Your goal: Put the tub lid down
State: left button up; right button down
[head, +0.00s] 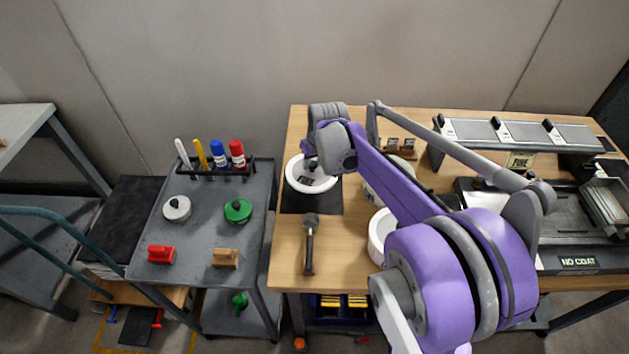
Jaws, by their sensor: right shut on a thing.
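A round white tub lid (318,186) with a dark label is at the left part of the wooden table, over a black mat (328,207). My right gripper (309,158) is shut on the lid's middle from above. The fingertips and the grip itself are mostly hidden by the wrist. I cannot tell whether the lid touches the mat or hangs just above it. A white tub (377,238) stands to the right, partly hidden by my right arm. Another white round tub (371,190) stands behind it, also partly covered. My left gripper is out of view.
A dark-handled tool (309,245) lies just in front of the mat. A grey cart (190,235) with markers, knobbed round pieces and small blocks stands at left. Coating equipment (520,134) fills the table's right side. The wood (290,262) at the front left is clear.

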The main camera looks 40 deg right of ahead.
aim_at(314, 176)
jog(key=shift+f, duration=3.55)
jog(key=shift+b, duration=0.3)
jog(key=shift+f, duration=0.2)
jog(key=c, duration=0.6)
grip_release()
jog(key=shift+r, duration=0.1)
jog(key=shift+o, duration=0.2)
jog(key=shift+r, duration=0.1)
